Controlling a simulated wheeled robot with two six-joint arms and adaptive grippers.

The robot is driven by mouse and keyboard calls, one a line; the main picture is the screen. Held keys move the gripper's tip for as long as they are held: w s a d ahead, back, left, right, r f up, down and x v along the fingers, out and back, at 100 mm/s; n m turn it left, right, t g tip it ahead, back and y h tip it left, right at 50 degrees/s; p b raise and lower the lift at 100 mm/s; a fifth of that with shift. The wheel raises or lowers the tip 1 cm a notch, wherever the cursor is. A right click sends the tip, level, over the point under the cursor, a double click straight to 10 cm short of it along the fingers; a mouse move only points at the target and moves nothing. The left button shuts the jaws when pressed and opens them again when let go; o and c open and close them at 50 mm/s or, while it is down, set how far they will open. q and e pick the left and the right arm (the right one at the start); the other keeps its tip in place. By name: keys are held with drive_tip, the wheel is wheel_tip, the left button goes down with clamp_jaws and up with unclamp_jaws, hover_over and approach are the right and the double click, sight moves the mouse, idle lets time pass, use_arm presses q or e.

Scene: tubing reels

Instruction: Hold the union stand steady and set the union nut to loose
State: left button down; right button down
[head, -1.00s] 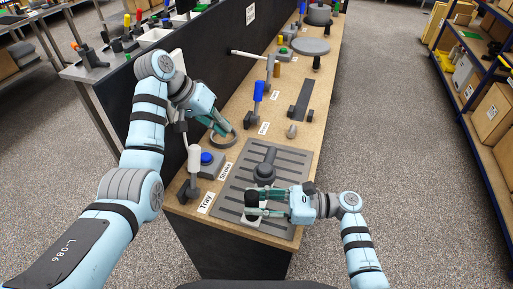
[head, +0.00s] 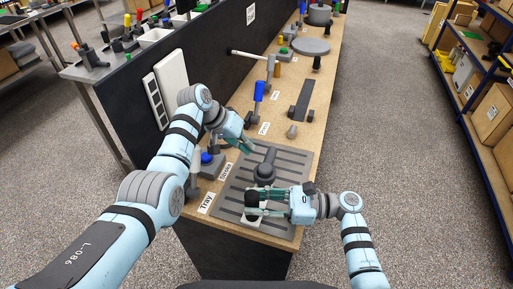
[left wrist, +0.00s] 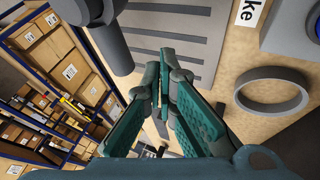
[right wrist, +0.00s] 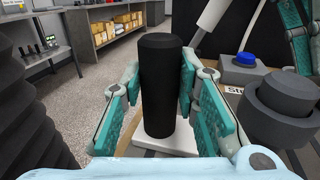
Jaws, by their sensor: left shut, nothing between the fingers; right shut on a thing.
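A dark grey union with a round nut (head: 264,174) and a pipe-like arm (head: 270,155) stands on the slotted grey tray. The round part also shows in the right wrist view (right wrist: 290,98), right of the gripper. My right gripper (right wrist: 160,85) is shut around an upright black cylindrical post (right wrist: 160,70) on a white base (head: 252,219), at the tray's near edge; whether this post belongs to the union stand I cannot tell. My left gripper (head: 250,149) is shut and empty, just up and left of the union, apart from it. The nut's setting is not readable.
A grey ring (left wrist: 272,90) lies on the bench beside the tray (head: 230,190). A blue button box (head: 211,163) and a lever (head: 194,170) stand at the left. A small grey piece (head: 292,131) lies beyond the tray. A dark partition borders the bench's left side.

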sight(271, 149)
use_arm(q)
drive_tip(key=shift+s+d+f, duration=0.15)
drive_tip(key=shift+s+d, duration=0.05)
drive_tip(key=shift+d, duration=0.55)
drive_tip(key=shift+s+d+f, duration=0.15)
drive_tip(key=shift+s+d, duration=0.05)
drive_tip(key=shift+d, duration=0.5)
drive_tip(key=shift+w+d, duration=0.1)
drive_tip(key=shift+d, duration=1.65)
drive_tip(key=v, duration=1.2)
